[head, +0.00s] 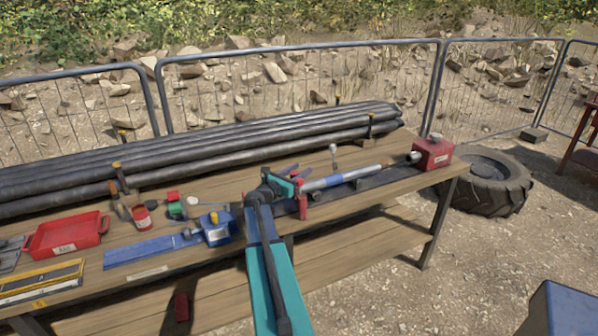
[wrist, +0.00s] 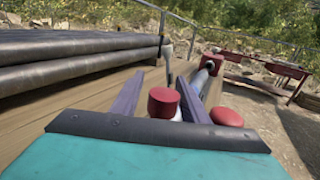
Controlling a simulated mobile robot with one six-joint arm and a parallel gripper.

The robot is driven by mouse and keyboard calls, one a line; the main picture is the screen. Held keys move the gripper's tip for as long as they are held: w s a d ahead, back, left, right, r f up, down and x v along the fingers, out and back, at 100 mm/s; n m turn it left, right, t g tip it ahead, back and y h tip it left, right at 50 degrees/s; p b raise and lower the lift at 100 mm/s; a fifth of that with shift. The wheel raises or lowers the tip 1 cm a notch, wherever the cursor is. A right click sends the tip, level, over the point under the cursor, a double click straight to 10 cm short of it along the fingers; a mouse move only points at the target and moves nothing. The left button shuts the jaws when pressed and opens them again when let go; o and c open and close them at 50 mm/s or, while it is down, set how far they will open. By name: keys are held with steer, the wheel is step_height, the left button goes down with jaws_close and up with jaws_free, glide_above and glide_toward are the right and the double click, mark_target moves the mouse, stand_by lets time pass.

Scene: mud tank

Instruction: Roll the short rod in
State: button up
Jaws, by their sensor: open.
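A short blue-grey rod (head: 335,180) lies along a dark rail on the workbench, with a narrower grey part and an orange tip at its right end. My gripper (head: 303,173) is open at the rod's left end, beside red clamp-like parts (head: 301,206). In the wrist view my two purple fingers (wrist: 160,77) stand apart, with a red cap (wrist: 163,102) showing between them. The rod (wrist: 198,83) runs away behind the right finger, partly hidden. I cannot tell whether a finger touches anything.
A red box (head: 434,154) stands beyond the rod's right end. Long black pipes (head: 200,150) lie along the back. A red tray (head: 68,238), a blue block (head: 217,230) and small tools occupy the left side. A small upright post (head: 334,157) stands behind the rod.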

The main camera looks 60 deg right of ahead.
mark_target(291, 177)
steer(key=shift+s+f, duration=0.1)
steer(key=shift+s, duration=0.1)
steer(key=shift+a, duration=0.7)
steer(key=a, duration=0.5)
steer(key=shift+w+a, duration=0.2)
steer(key=shift+w, duration=0.1)
steer(key=shift+w+a, duration=0.15)
steer(key=shift+a, duration=0.45)
